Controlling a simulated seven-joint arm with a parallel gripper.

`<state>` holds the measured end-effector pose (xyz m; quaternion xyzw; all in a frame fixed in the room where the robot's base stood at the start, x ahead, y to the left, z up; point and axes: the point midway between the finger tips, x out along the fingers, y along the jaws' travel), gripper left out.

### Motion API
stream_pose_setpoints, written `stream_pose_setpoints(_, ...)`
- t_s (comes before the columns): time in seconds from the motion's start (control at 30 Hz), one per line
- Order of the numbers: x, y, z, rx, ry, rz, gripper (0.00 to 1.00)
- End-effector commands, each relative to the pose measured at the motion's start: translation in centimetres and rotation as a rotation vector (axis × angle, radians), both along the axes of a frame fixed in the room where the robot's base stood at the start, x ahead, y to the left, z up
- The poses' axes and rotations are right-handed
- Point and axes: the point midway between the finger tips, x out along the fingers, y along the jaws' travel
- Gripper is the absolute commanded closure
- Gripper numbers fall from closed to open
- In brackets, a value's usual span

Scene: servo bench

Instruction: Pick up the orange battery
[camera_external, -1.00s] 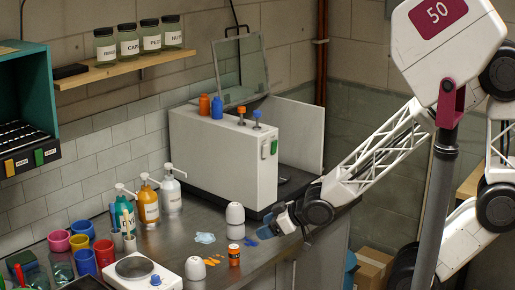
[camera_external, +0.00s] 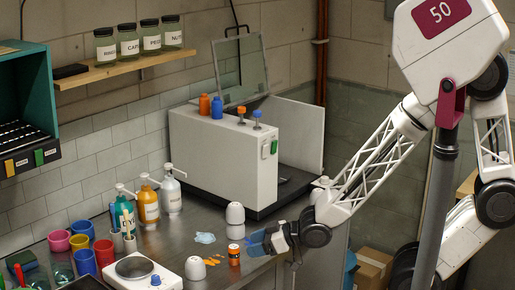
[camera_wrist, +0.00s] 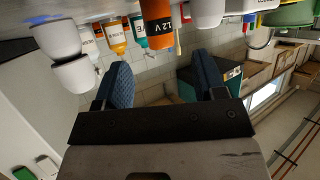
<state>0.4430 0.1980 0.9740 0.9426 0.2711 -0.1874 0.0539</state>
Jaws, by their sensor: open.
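The orange battery (camera_external: 234,256) stands upright on the metal bench, to the left of my gripper in the external view. In the wrist view the battery (camera_wrist: 158,27) shows large, with "12 V" on it, at the upper middle beyond the fingertips. My gripper (camera_external: 258,243) is low over the bench, just right of the battery, with blue finger pads. In the wrist view my gripper (camera_wrist: 161,68) is open, its fingers spread wide with nothing between them. The battery lies roughly in line with the gap, apart from the fingers.
Stacked white cups (camera_external: 235,222) stand just behind the battery. Another white cup (camera_external: 195,268) and small orange pieces (camera_external: 212,262) lie to its left. A pale blue crumpled piece (camera_external: 204,238) is farther back. A white hot plate (camera_external: 140,270) and pump bottles (camera_external: 149,204) are farther left.

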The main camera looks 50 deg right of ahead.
Motion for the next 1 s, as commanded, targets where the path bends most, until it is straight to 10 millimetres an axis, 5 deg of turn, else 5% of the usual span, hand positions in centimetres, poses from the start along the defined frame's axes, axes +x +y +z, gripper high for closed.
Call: stream_pose_setpoints(1.0,3.0,1.9,-1.6,0.000,0.002,0.000,0.36)
